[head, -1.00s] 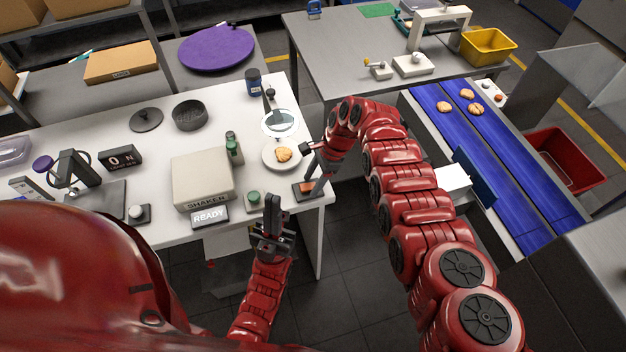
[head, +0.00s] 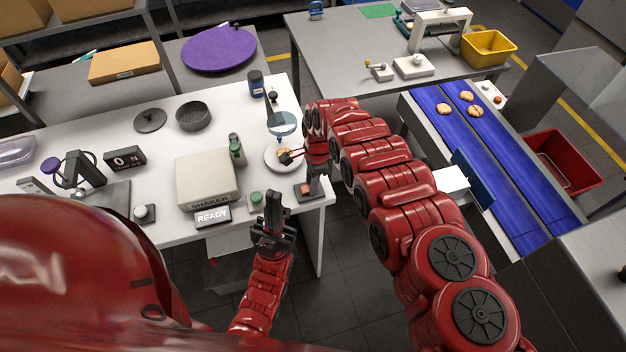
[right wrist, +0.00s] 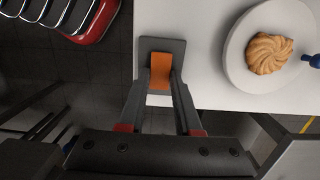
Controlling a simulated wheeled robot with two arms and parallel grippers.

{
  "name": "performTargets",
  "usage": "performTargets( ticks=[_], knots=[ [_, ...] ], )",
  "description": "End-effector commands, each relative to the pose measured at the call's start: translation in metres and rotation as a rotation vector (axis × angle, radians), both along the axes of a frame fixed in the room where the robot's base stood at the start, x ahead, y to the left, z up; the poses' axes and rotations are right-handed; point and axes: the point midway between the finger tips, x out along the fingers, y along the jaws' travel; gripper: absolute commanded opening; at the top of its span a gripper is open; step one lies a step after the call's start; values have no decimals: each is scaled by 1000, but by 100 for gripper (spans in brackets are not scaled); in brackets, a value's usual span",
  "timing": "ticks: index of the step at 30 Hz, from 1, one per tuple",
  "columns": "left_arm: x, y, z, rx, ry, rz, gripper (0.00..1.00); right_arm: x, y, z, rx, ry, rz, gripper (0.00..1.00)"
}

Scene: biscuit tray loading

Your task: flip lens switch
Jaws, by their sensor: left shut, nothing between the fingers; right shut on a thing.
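The lens switch is an orange rocker (head: 306,187) on a dark plate at the front right corner of the white table. In the right wrist view the orange rocker (right wrist: 160,70) sits between my right fingertips, on its dark base plate (right wrist: 150,45). My right gripper (right wrist: 160,88) is shut on it from the table's edge side. In the head view this gripper (head: 313,184) is partly hidden by its own wrist. The round lens (head: 283,124) stands over the white plate (head: 272,165). My left gripper (head: 273,197) is shut and empty, pointing up in front of the table edge.
A biscuit (right wrist: 269,54) lies on the white plate near the switch. A green button (head: 256,198), a READY sign (head: 212,217) and the beige shaker (head: 207,180) stand to the left. A blue conveyor (head: 480,150) with biscuits is on the right.

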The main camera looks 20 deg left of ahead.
Motion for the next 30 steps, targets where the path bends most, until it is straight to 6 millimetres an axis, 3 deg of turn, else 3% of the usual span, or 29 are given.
performTargets(
  ticks=[5, 17, 18, 22, 30],
  knots=[
    [0, 0, -21, 0, 0, 0, 0, -2, 3, -3, -75, -52, 3, 0],
    [0, 0, -21, 0, 0, 0, 0, -2, 3, 1, -95, -69, 1, 0],
    [0, 0, -21, 0, 0, 0, 0, -2, 3, 1, -95, -69, 1, 36],
    [0, 0, -21, 0, 0, 0, 0, -2, 3, 1, -95, -69, 1, 59],
    [0, 0, -21, 0, 0, 0, 0, -2, 3, 1, -95, -68, 1, 62]
  ],
)
